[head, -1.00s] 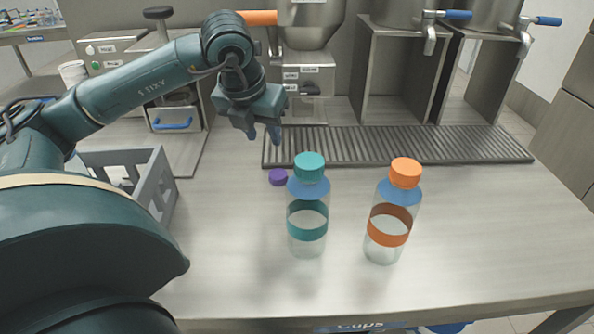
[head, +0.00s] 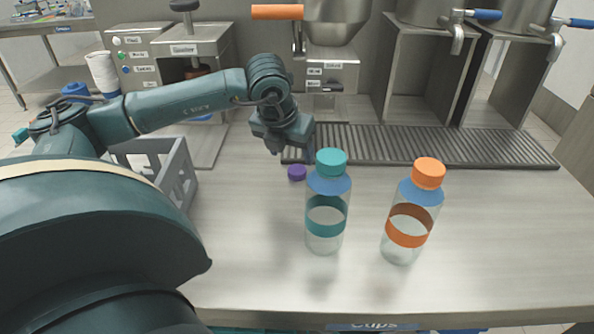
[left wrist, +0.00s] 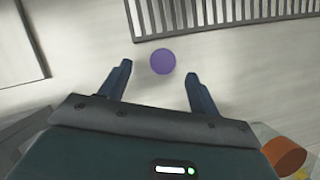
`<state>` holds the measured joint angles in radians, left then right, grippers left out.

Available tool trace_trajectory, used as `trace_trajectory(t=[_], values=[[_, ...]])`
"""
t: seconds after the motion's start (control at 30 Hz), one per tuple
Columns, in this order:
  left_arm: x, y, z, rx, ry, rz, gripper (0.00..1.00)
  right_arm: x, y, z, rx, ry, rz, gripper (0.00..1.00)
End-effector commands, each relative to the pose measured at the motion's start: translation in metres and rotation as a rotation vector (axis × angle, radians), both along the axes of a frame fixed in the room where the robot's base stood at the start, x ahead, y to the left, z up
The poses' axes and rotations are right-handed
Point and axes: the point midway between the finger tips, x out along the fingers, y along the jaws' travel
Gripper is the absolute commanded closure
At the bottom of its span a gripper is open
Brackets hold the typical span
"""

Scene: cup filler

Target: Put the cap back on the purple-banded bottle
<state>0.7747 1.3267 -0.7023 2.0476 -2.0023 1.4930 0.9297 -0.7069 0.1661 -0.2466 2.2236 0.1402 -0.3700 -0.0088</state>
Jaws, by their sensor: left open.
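The purple cap (head: 297,172) lies on the counter, just behind and left of the teal-capped bottle. My left gripper (head: 290,150) is over the counter just above and behind the cap, open and empty. In the left wrist view the cap (left wrist: 162,61) shows ahead of the gap between the spread fingers (left wrist: 158,74), roughly centred. I cannot tell the exact height of the fingers above it. No purple-banded bottle shows in these frames. My right gripper is out of view.
A teal-banded bottle (head: 325,218) and an orange-banded bottle (head: 405,230), both capped, stand upright close by. A grey crate (head: 182,178) is at left, partly behind my arm. A drip grate (head: 440,147) runs along the back. The right of the counter is clear.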

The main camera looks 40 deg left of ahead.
Motion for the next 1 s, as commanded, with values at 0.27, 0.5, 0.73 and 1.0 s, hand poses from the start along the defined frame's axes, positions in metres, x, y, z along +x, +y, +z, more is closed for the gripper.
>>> trace_trajectory(t=[0.27,0.5,0.73,1.0], values=[[0.0,0.0,-0.001,-0.001,0.0,0.0,0.38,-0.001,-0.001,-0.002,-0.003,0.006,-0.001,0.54],[0.011,-0.003,-0.03,-0.001,0.003,-0.001,0.38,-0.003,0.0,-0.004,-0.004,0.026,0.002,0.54],[0.019,0.0,-0.049,-0.001,0.0,0.001,0.38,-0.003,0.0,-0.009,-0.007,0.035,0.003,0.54],[0.019,0.0,-0.049,-0.001,0.0,0.0,0.38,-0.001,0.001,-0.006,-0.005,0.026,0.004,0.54]])
